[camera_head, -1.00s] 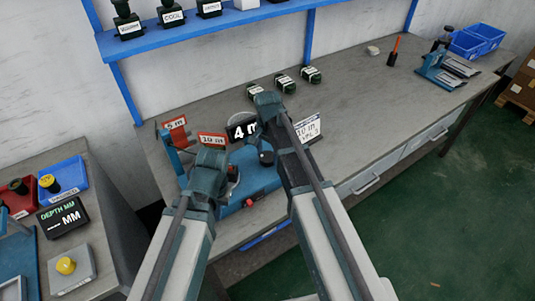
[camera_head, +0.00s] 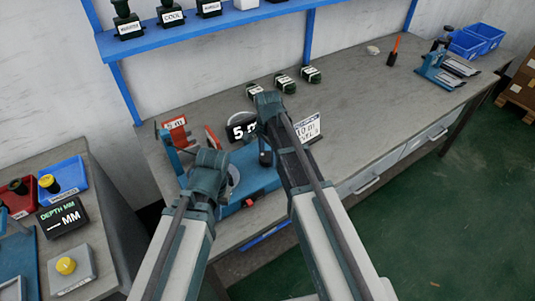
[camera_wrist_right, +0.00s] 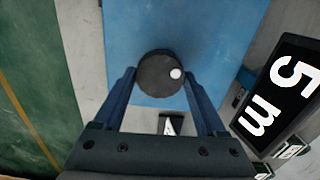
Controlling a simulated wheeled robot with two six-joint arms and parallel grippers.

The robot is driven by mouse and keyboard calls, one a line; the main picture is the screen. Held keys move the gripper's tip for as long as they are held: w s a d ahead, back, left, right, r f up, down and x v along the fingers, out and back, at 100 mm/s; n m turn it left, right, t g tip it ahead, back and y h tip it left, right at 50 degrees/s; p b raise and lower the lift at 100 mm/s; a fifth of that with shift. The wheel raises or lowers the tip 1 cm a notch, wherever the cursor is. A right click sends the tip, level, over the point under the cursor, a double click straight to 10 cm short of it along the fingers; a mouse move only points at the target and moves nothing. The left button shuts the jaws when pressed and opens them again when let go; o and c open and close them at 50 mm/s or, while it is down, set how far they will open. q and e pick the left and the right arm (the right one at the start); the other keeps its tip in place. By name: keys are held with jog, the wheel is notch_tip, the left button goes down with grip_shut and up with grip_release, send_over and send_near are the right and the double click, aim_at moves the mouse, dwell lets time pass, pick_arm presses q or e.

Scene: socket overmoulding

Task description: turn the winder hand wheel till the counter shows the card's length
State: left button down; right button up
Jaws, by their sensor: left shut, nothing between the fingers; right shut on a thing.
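The counter (camera_head: 241,130) stands on the blue winder (camera_head: 258,177); it reads 5 m in the right wrist view (camera_wrist_right: 283,92). A white card (camera_head: 307,128) behind my right arm reads 10 m, with a partly hidden line below. My right gripper (camera_wrist_right: 160,82) is shut on a dark round knob (camera_wrist_right: 158,70) with a white dot, which I take to be the hand wheel's handle. The wheel itself is mostly hidden by my arms. My left gripper (camera_head: 200,205) is shut and empty at the winder's left end; its fingertips are hard to see.
Several dark labelled blocks (camera_head: 285,83) sit behind. A depth display (camera_head: 63,217) is on the left bench. The bench to the right is largely clear.

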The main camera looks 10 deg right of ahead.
aim_at(268, 156)
jog(key=o, duration=1.3)
jog(key=shift+r, duration=0.1)
notch_tip(268, 156, up, 14)
jog(key=p, duration=1.3)
jog(key=shift+f+p, duration=0.2)
jog(key=shift+p, duration=0.2)
